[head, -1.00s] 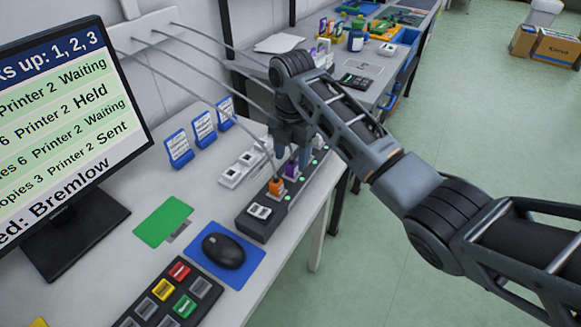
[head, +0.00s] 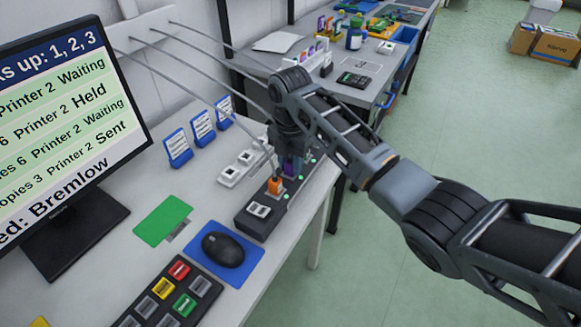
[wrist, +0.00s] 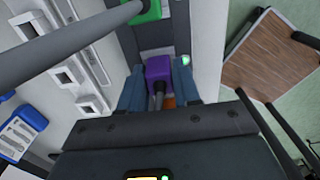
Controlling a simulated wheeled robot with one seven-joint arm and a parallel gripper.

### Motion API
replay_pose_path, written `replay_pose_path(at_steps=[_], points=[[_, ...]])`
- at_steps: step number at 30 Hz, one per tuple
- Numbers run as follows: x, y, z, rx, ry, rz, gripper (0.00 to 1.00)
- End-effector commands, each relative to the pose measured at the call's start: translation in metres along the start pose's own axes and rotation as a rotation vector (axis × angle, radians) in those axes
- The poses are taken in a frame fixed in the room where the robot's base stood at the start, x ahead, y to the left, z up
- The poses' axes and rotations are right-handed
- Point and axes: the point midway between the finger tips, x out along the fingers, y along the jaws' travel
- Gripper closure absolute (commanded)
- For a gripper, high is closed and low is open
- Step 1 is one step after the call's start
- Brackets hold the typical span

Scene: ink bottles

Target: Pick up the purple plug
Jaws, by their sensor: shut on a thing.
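The purple plug (wrist: 159,72) sits between the two fingers of my gripper (wrist: 160,88) in the wrist view, with a finger against each side. In the head view the purple plug (head: 289,168) is partly hidden under my gripper (head: 291,160). It is at the dark power strip (head: 250,223); I cannot tell whether it is still seated. An orange plug (head: 275,186) stands in the strip in front of it, towards the viewer. A green plug (wrist: 148,10) shows beyond the purple one in the wrist view.
Grey cables (head: 205,97) run from the wall to the strip, close to my gripper. A mouse (head: 223,249) on a blue mat is nearer. Free floor is at right.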

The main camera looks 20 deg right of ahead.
Motion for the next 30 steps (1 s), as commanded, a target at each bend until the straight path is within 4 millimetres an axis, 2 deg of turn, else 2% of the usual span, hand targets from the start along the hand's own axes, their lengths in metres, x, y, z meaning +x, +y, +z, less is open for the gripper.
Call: replay_pose_path(at_steps=[13, 17, 20, 30], points=[[-0.006, 0.000, 0.001, 0.000, -0.001, 0.001, 0.93], [-0.021, 0.001, 0.001, -0.001, -0.002, 0.003, 0.93], [-0.038, 0.001, 0.001, -0.001, -0.002, 0.004, 0.93], [-0.084, -0.060, 0.044, 0.005, -0.002, 0.002, 0.93]])
